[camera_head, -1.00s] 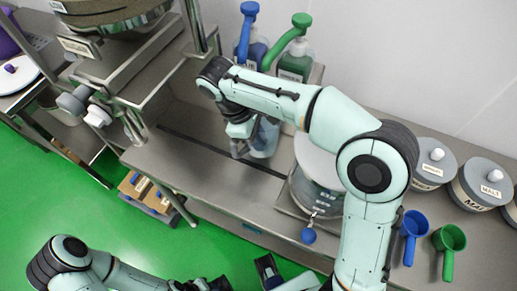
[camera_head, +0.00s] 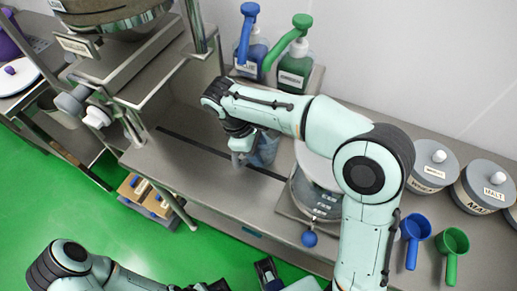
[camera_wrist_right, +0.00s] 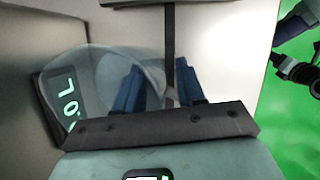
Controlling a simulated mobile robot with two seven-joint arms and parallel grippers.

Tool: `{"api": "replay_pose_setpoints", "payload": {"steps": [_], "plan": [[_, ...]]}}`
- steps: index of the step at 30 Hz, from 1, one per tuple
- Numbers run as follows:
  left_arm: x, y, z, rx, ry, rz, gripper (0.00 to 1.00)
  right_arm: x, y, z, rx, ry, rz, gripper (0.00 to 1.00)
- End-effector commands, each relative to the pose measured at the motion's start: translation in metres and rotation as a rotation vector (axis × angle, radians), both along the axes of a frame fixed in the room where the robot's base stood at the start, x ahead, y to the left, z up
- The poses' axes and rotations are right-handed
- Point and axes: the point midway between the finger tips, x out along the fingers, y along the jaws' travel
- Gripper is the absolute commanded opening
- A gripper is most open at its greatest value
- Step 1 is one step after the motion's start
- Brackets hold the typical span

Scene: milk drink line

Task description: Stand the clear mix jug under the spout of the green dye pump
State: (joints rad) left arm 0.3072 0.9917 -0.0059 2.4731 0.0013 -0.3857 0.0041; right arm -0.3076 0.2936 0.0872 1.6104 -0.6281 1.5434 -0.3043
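The clear mix jug (camera_head: 266,150) is a see-through vessel above the steel counter, in front of the dye pumps. It also shows in the right wrist view (camera_wrist_right: 100,70). My right gripper (camera_head: 240,158) is at its left side. In the right wrist view, the blue fingers (camera_wrist_right: 160,92) sit either side of the jug's handle and look shut on it. The green dye pump (camera_head: 293,75) stands by the wall, its spout pointing down-left. The jug is in front of it, not under the spout. My left gripper (camera_head: 265,270) is only partly visible at the bottom edge; its opening is unclear.
The blue dye pump (camera_head: 249,50) stands directly left of the green one. A scale with a round container (camera_head: 318,190) is right of the jug. Blue (camera_head: 415,228) and green (camera_head: 450,242) scoops and lidded tubs (camera_head: 433,160) are further right. A steel dispenser frame (camera_head: 150,85) stands left.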

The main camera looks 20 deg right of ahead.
Motion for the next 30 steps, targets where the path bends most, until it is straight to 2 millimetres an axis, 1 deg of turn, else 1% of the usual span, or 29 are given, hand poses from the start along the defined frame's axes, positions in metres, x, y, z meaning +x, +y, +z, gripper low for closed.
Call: {"api": "replay_pose_setpoints", "payload": {"steps": [5, 8, 11, 21, 25, 30], "plan": [[0.0, 0.0, 0.0, 0.0, 0.0, 0.0, 0.43, 0.0, 0.0, 0.001, 0.0, 0.0, 0.0, 0.39], [0.0, 0.0, 0.002, 0.0, -0.001, 0.0, 0.43, 0.001, 0.001, 0.006, 0.0, -0.001, 0.0, 0.39], [0.002, 0.0, 0.006, 0.0, -0.002, 0.0, 0.43, 0.004, 0.006, 0.02, 0.001, -0.003, 0.001, 0.39], [0.008, 0.0, 0.026, 0.0, -0.01, 0.0, 0.43, 0.016, 0.028, 0.088, 0.002, -0.003, 0.003, 0.39], [0.011, 0.0, 0.032, 0.0, -0.012, 0.0, 0.43, 0.019, 0.034, 0.106, 0.001, -0.002, 0.001, 0.39], [0.012, 0.0, 0.035, 0.001, -0.014, 0.0, 0.43, 0.021, 0.037, 0.115, 0.0, 0.0, 0.001, 0.39]]}}
